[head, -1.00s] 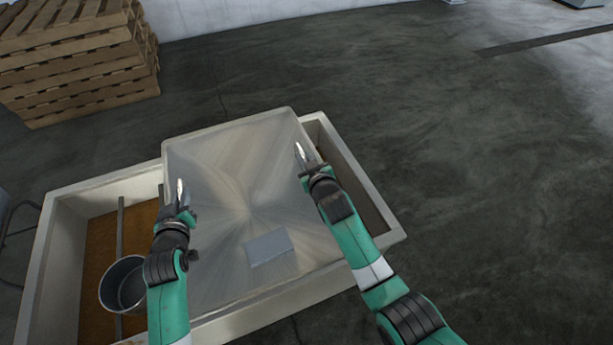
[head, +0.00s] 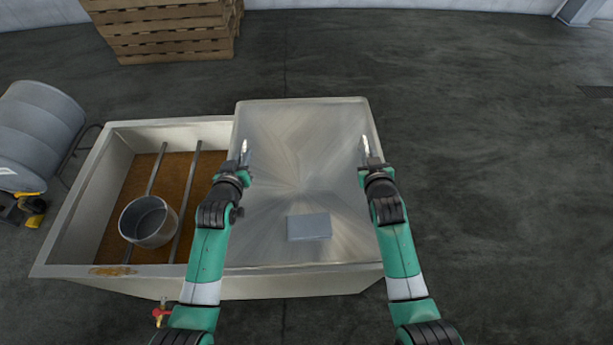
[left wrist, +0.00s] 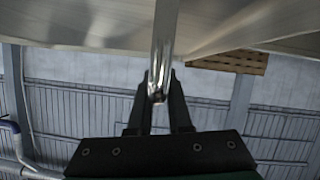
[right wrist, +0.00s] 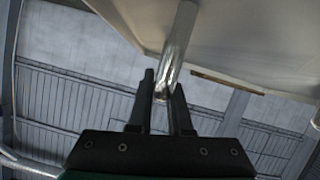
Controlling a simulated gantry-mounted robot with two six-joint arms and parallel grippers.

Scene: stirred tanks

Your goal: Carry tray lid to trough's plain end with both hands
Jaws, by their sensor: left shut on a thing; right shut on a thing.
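The tray lid (head: 300,150) is a square brushed-metal sheet with a grey plate (head: 309,227) on top. In the head view it lies level over the right part of the pale trough (head: 70,220), its right edge near the trough's right end. I cannot tell whether it touches the rim. My left gripper (head: 244,150) is at the lid's left edge, shut on a shiny metal handle (left wrist: 164,45). My right gripper (head: 366,150) is at the right edge, shut on the matching handle (right wrist: 178,45). The trough's right interior is hidden under the lid.
A grey pot (head: 148,222) stands by two rails (head: 186,200) in the trough's open left part. A red-handled tap (head: 161,313) sticks out at the front. A grey drum (head: 35,135) lies to the left and wooden pallets (head: 165,30) stand behind. The floor at right is clear.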

